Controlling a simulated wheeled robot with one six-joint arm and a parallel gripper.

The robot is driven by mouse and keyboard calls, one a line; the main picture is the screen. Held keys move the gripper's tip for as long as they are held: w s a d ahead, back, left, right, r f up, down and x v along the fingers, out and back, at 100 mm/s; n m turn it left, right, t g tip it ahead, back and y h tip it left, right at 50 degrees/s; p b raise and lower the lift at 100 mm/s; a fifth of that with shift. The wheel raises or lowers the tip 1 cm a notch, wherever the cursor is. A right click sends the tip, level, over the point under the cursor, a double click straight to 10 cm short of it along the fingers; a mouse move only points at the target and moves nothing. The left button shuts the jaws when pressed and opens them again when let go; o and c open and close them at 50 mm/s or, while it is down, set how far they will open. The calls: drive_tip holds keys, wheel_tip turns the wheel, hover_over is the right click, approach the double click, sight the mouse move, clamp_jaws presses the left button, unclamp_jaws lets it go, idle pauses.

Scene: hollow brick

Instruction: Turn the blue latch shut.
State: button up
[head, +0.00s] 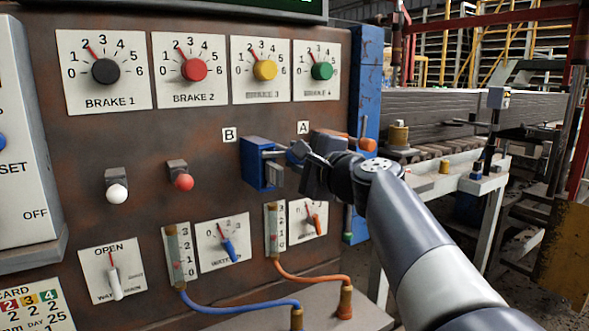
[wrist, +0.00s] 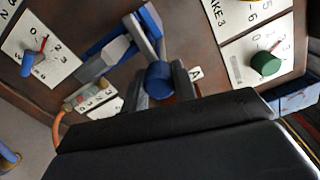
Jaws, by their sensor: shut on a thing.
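The blue latch (head: 262,165) is on the brown panel below the B label, with a blue block and grey metal bars beside it. In the wrist view its round blue knob (wrist: 158,82) sits between the two grey fingers of my gripper (wrist: 162,88). In the head view my gripper (head: 302,158) reaches in from the right and is shut on the latch's handle, hiding much of it. In the wrist view the latch's blue and grey arms (wrist: 110,48) form an angle above the knob. I cannot tell how far the latch is turned.
An orange-handled latch (head: 362,142) sits just right of my gripper, below the A label (head: 303,128). Brake dials, such as the yellow one (head: 265,70), are above. A white knob (head: 117,193) and red knob (head: 184,182) protrude at left. Gauges and an orange hose (head: 315,281) are below.

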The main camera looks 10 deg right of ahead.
drive_tip(key=shift+n+b, duration=0.4)
drive_tip(key=shift+n, duration=0.2)
drive_tip(key=o, duration=0.7)
drive_tip(key=v, duration=1)
drive_tip(key=shift+s+d+b, duration=0.1)
drive_tip(key=shift+s+b, duration=0.2)
drive_tip(key=shift+s, duration=0.1)
drive_tip(key=shift+w, duration=0.15)
